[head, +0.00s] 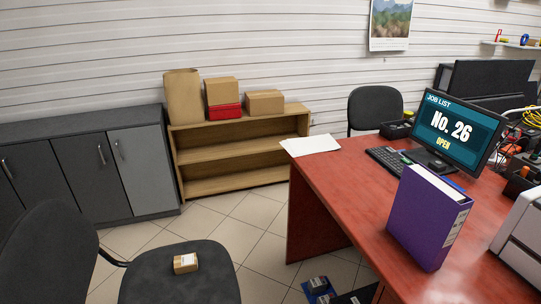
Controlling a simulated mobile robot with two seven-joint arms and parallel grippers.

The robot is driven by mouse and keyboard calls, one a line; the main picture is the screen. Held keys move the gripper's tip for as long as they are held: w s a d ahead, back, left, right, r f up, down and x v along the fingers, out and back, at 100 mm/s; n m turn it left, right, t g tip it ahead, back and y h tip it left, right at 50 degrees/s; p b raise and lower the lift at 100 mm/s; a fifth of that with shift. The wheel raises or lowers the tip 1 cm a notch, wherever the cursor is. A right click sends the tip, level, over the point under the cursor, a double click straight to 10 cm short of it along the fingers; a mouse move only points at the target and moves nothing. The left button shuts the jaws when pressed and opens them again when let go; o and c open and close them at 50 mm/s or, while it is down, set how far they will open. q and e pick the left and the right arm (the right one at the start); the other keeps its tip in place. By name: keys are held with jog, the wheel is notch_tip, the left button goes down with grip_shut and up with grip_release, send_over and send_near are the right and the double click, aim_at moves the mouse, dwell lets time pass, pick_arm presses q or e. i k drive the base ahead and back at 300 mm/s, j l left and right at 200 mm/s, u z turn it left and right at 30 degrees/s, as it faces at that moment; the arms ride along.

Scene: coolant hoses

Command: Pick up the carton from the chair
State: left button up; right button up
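A small brown carton (186,263) with a white label lies on the seat of a dark grey chair (205,286) at the bottom left. The chair's backrest (45,258) stands at the left edge, joined by a black armrest. The carton rests near the middle of the visible seat, with nothing touching it from above. Neither of my grippers shows in the head view.
A red desk (345,190) with a purple binder (428,218) and monitor (452,130) stands at right. A wooden shelf (240,158) holds boxes and a paper bag. Grey cabinets (85,165) stand at left. Tiled floor (245,225) is free between chair and desk.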

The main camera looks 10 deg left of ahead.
aim_at(185, 263)
jog(key=u, duration=1.15)
jog(key=i+u, duration=0.2)
jog(key=u, duration=0.25)
jog(key=i+u, duration=0.25)
jog(key=u, duration=0.15)
jog(key=i+u, duration=0.1)
jog(key=u, duration=0.4)
jog(key=z, duration=0.15)
jog(key=i+l, duration=0.05)
